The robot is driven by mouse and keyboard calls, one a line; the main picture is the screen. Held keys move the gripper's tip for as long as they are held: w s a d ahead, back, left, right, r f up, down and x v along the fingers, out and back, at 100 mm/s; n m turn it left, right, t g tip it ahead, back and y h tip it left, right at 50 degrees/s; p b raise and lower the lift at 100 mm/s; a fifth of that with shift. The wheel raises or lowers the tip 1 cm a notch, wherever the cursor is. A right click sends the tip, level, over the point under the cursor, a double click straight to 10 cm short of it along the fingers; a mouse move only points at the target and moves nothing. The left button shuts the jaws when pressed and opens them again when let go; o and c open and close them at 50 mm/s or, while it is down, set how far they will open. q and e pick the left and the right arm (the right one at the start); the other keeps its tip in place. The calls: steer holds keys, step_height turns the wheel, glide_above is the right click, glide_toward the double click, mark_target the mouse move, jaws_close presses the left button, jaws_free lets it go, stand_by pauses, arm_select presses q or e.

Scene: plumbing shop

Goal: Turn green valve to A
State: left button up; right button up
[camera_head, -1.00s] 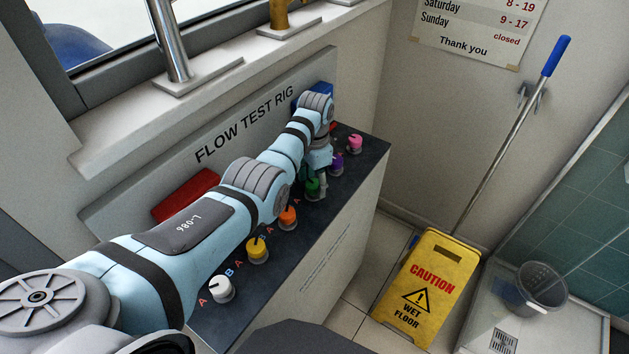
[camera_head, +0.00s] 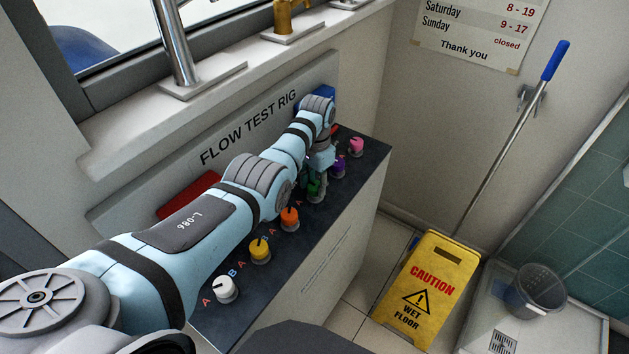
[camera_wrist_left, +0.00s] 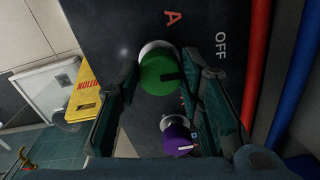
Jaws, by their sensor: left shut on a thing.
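The green valve (camera_head: 313,188) is a round knob in the row on the dark panel, partly hidden by my left gripper (camera_head: 318,180) in the head view. In the left wrist view the green knob (camera_wrist_left: 160,72) sits between the two fingers of my left gripper (camera_wrist_left: 163,88), which is shut on it. A red letter A (camera_wrist_left: 173,17) is printed above the knob in that view. My right gripper is not in view.
On the same panel are white (camera_head: 225,289), yellow (camera_head: 260,250), orange (camera_head: 289,218), purple (camera_head: 338,168) and pink (camera_head: 356,147) knobs. The purple knob (camera_wrist_left: 178,140) is close to the fingers. A yellow wet-floor sign (camera_head: 427,290) and a bucket (camera_head: 537,290) stand right.

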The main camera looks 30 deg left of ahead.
mark_target(316, 185)
arm_select(q)
steer(key=n, duration=0.6)
steer(key=shift+d, duration=0.1)
steer(key=n, duration=0.6)
steer(key=shift+n, duration=0.3)
steer(key=shift+w, duration=0.1)
steer(key=o, duration=1)
steer(key=shift+o, duration=0.8)
steer(key=shift+w+f, duration=0.1)
step_height(316, 185, up, 12)
steer(key=shift+w, duration=0.1)
